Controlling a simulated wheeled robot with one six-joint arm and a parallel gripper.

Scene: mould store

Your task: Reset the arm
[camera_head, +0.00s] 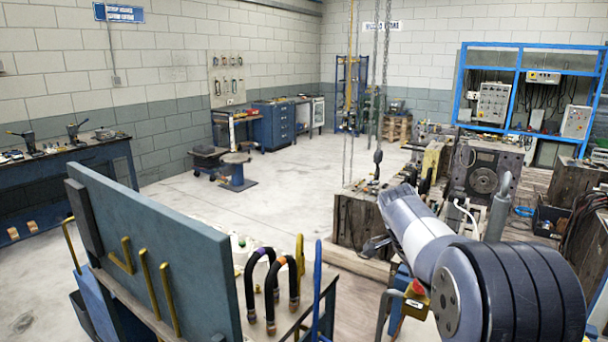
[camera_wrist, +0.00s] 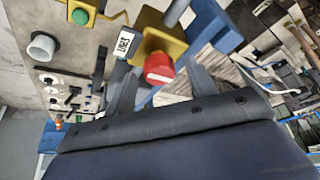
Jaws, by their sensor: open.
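My arm (camera_head: 425,235) reaches forward from the lower right in the head view, its light grey link raised over the bench area. My gripper (camera_wrist: 160,88) shows in the wrist view with its two grey fingers apart. I see nothing held between them. A yellow box with a red mushroom button (camera_wrist: 159,68) and a white label lies beyond the fingers in the wrist view. I cannot tell its distance from the fingertips. A red button on a yellow box (camera_head: 416,289) also shows beside my arm in the head view. The fingers cannot be made out in the head view.
A bench with a blue-grey upright panel (camera_head: 160,255) stands at the front left, with black curved hoses (camera_head: 260,285) beside it. Wooden blocks and metal moulds (camera_head: 480,172) crowd the right. Chains (camera_head: 384,45) hang near the middle. The floor (camera_head: 255,215) at centre left is largely clear.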

